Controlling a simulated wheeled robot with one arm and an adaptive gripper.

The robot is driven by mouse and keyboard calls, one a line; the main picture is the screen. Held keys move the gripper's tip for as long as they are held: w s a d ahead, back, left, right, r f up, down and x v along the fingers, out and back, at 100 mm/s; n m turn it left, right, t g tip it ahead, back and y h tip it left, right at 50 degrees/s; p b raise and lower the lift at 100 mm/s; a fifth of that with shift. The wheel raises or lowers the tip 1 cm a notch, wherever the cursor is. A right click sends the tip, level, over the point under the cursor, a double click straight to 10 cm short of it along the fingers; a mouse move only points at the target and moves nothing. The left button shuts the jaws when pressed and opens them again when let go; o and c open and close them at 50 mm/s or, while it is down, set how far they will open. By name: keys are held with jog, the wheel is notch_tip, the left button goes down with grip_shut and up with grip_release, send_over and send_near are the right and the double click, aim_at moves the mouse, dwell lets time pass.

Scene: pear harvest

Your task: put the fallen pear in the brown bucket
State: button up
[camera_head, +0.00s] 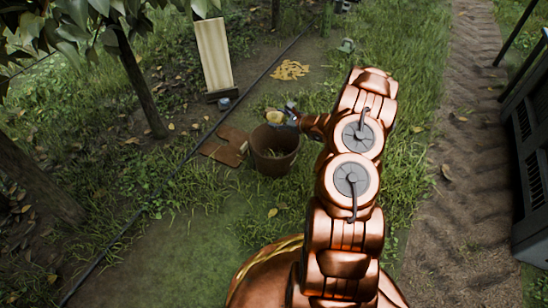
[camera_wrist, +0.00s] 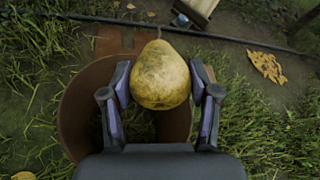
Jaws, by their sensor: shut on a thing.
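The pear (camera_wrist: 160,76) is yellow with darker green-brown patches. In the wrist view it sits between the two fingers of my gripper (camera_wrist: 160,92), which is shut on it. The brown bucket (camera_wrist: 78,112) is below the pear in that view, and the gripper and pear cover part of its opening. In the head view the brown bucket (camera_head: 274,160) stands upright on the ground, and my gripper (camera_head: 276,117) holds the pear (camera_head: 275,118) over its far rim. Some grass-like matter shows inside the bucket.
A flat brown board (camera_head: 226,146) lies left of the bucket. Behind it stand a pale upright panel (camera_head: 214,55) and a small blue-grey object (camera_head: 224,103). A dark hose (camera_head: 185,163) crosses the ground. A tree trunk (camera_head: 140,80) is at left.

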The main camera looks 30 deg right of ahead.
jog(key=shift+f+b, duration=0.65)
jog(key=shift+f, duration=1.2)
jog(key=o, duration=1.3)
jog(key=shift+s, duration=0.1)
jog(key=v, duration=1.2)
jog(key=shift+r, duration=0.1)
